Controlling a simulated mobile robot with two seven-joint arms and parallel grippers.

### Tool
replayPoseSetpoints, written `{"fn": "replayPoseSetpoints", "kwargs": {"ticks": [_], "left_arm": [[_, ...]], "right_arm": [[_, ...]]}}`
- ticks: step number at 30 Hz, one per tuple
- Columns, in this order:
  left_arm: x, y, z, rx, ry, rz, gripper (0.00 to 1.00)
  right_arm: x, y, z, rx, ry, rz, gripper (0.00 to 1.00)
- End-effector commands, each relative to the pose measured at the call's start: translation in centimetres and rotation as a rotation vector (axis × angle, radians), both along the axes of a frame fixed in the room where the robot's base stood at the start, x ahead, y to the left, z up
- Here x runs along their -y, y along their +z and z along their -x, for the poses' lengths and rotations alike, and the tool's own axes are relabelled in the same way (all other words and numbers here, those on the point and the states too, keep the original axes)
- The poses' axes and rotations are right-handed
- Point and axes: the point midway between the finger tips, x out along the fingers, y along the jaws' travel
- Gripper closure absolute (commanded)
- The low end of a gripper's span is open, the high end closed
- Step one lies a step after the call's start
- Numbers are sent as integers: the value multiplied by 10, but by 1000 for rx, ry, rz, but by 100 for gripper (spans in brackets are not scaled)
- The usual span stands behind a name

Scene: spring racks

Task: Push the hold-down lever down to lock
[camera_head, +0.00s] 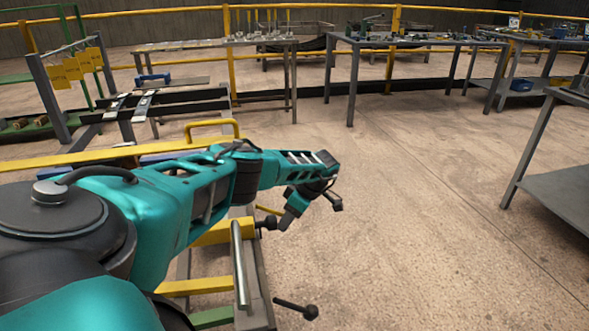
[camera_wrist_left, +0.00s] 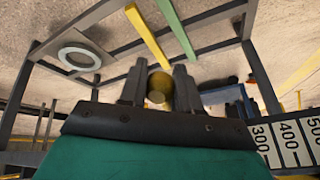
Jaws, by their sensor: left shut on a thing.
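My left gripper (camera_head: 287,218) hangs at the end of my teal arm, beside the upper right side of a rack frame (camera_head: 253,300). In the left wrist view its two dark fingers (camera_wrist_left: 160,90) are closed around a round yellowish end (camera_wrist_left: 159,88), seen end-on. In the head view a thin yellow rod (camera_head: 268,209) runs toward the gripper. I cannot tell for sure that this held part is the hold-down lever. My arm hides much of the rack. My right gripper is out of view.
A number scale (camera_wrist_left: 290,140) and a grey ring (camera_wrist_left: 79,57) show in the left wrist view. Work tables (camera_head: 410,42) stand at the back, another (camera_head: 560,190) at right. The floor between is clear.

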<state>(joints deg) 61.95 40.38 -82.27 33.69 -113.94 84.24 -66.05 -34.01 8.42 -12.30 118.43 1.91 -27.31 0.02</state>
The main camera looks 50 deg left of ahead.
Motion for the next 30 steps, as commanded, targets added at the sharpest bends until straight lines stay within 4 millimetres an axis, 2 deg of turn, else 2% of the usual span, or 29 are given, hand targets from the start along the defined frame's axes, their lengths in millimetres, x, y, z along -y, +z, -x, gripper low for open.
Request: {"fn": "replayPoseSetpoints", "kwargs": {"ticks": [1,6,24,25,30], "left_arm": [[-7,-6,9,-14,9,-3,100],[-9,-10,13,-13,9,-3,100],[-11,-10,15,-12,13,-4,100],[-11,-10,15,-11,13,-3,66],[-10,-9,14,-7,11,-2,50]], "right_arm": [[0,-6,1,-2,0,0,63],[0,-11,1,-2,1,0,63],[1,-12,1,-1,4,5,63],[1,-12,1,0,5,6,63],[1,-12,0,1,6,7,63]]}}
